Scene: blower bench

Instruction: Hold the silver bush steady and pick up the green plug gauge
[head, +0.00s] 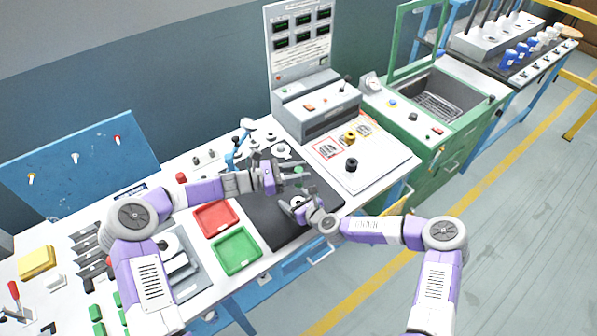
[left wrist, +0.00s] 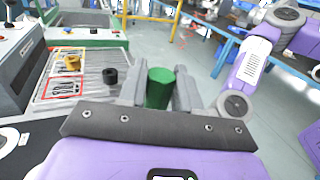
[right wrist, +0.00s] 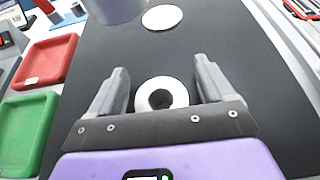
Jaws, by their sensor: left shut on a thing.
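My left gripper (head: 304,171) is shut on the green plug gauge. In the left wrist view the green gauge (left wrist: 160,88) stands between the two fingers; in the head view only a small green patch of it (head: 298,169) shows. My right gripper (right wrist: 161,85) is open, with its fingers on either side of the silver bush (right wrist: 148,96). The bush is a ring with a dark hole, seen from above over the black mat (right wrist: 235,60). Gaps show between the bush and both fingers. In the head view the right gripper (head: 290,205) is just below the left one.
A red tray (head: 217,219) and a green tray (head: 236,250) lie left of the mat. A white board with a black knob-like part (head: 351,164) and a yellow part (head: 350,137) lies to the right. A pale disc (right wrist: 162,18) lies beyond the bush.

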